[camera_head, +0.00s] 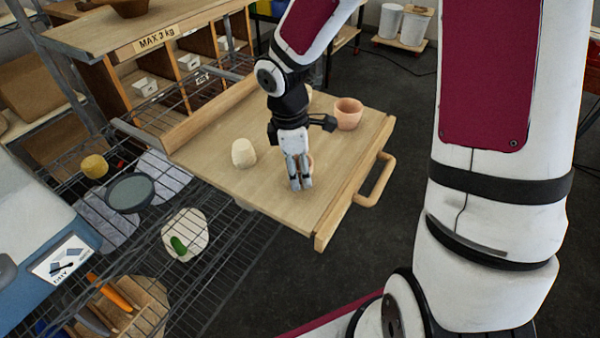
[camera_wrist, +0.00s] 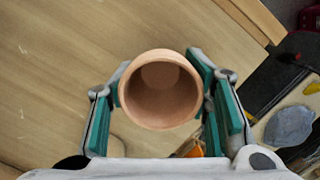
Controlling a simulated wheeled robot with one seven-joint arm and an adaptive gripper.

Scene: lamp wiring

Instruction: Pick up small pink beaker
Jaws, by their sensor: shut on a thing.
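The small pink beaker (camera_wrist: 161,90) stands between the fingers of my gripper (camera_wrist: 161,105) in the wrist view, its open mouth facing the camera. The teal finger pads press on it from both sides. In the head view my gripper (camera_head: 300,184) is low over the wooden tray (camera_head: 225,175), and only a sliver of the beaker (camera_head: 310,163) shows behind the fingers. I cannot tell whether the beaker still touches the tray.
A larger pink pot (camera_head: 348,114) stands on the tray behind my gripper, and a cream cup (camera_head: 243,153) stands to its left. The tray has a handle (camera_head: 374,181) on its right edge. A wire rack (camera_head: 215,255) lies below left.

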